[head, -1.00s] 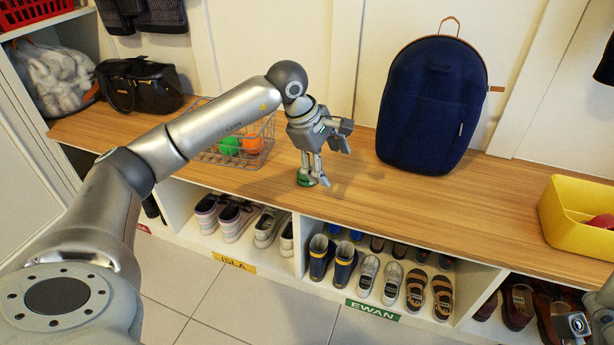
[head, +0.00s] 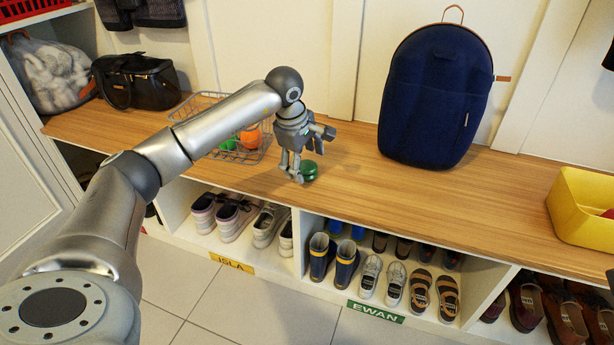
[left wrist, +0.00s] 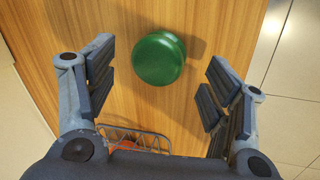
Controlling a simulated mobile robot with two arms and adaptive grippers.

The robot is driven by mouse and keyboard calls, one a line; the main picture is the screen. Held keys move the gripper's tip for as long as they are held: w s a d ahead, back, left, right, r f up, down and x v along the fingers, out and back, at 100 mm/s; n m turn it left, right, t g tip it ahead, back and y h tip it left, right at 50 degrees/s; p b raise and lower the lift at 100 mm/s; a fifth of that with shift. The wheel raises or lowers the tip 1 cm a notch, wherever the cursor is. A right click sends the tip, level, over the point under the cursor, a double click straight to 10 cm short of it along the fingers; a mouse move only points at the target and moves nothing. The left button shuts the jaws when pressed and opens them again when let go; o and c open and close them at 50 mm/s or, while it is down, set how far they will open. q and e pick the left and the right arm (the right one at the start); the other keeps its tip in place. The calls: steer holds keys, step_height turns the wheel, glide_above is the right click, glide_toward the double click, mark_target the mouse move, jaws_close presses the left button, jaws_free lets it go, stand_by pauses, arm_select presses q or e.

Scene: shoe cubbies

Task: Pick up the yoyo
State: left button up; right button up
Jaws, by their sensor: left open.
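The yoyo (head: 309,170) is green and round and rests on the wooden bench top. In the head view my left gripper (head: 296,172) is low over the bench, just left of the yoyo and partly in front of it. In the left wrist view the yoyo (left wrist: 159,59) lies in the upper middle, beyond and between the two spread fingers of the left gripper (left wrist: 158,88). The gripper is open and empty. I see clear wood between each finger and the yoyo. My right gripper is not in view.
A wire basket (head: 205,152) with green and orange balls stands behind my left arm; its rim shows in the wrist view (left wrist: 135,131). A blue backpack (head: 436,98) stands against the wall. A yellow bin (head: 580,222) is at the right. The bench between is clear. Shoes fill cubbies below.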

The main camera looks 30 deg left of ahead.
arm_select(q)
steer(key=shift+b+x, duration=0.35)
steer(key=shift+x, duration=0.8)
steer(key=shift+c, duration=0.5)
steer(key=c, duration=1)
